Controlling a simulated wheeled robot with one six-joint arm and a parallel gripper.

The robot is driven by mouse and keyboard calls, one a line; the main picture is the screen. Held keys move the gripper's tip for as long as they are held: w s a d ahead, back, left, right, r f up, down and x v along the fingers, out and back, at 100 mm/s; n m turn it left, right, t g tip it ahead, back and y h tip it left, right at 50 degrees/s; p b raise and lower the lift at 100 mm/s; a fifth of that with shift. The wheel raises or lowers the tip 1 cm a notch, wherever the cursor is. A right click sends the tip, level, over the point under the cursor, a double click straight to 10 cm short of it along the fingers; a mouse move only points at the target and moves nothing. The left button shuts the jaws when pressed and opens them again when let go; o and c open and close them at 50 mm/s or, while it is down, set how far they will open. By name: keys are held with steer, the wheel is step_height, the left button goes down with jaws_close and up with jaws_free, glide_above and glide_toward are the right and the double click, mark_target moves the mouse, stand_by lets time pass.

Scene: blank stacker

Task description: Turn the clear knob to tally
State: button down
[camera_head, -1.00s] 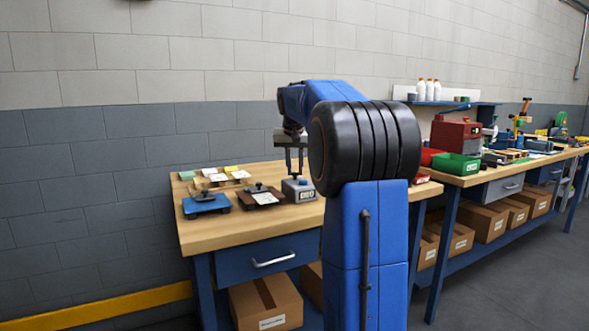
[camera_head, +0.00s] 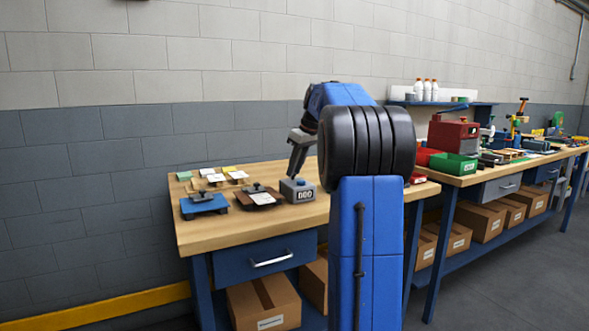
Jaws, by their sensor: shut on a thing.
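A small grey counter box (camera_head: 299,191) stands on the wooden bench, with a white display that seems to read zeros. My gripper (camera_head: 293,174) reaches down to the top of this box from above, its fingers tilted. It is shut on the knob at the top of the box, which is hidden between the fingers. Whether the knob is the clear knob, I cannot read.
A blue block with a handle (camera_head: 204,204) and a brown-based one (camera_head: 259,197) stand left of the counter. Several coloured cards (camera_head: 215,178) lie behind them. The wooden bench (camera_head: 240,227) is bare in front. A second bench with a green bin (camera_head: 454,164) stands right.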

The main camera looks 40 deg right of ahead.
steer(key=shift+d+n+g+y, duration=0.1)
steer(key=shift+n+g+y, duration=0.2)
steer(key=shift+n, duration=0.75)
steer(key=shift+d+n+g+y, duration=0.1)
steer(key=shift+n+y, duration=0.3)
steer(key=shift+n, duration=0.65)
steer(key=c, duration=1.5)
jaws_free()
steer(key=shift+c, duration=0.2)
steer(key=v, duration=1.7)
steer(key=shift+d+r, duration=0.15)
steer(key=shift+d, duration=0.05)
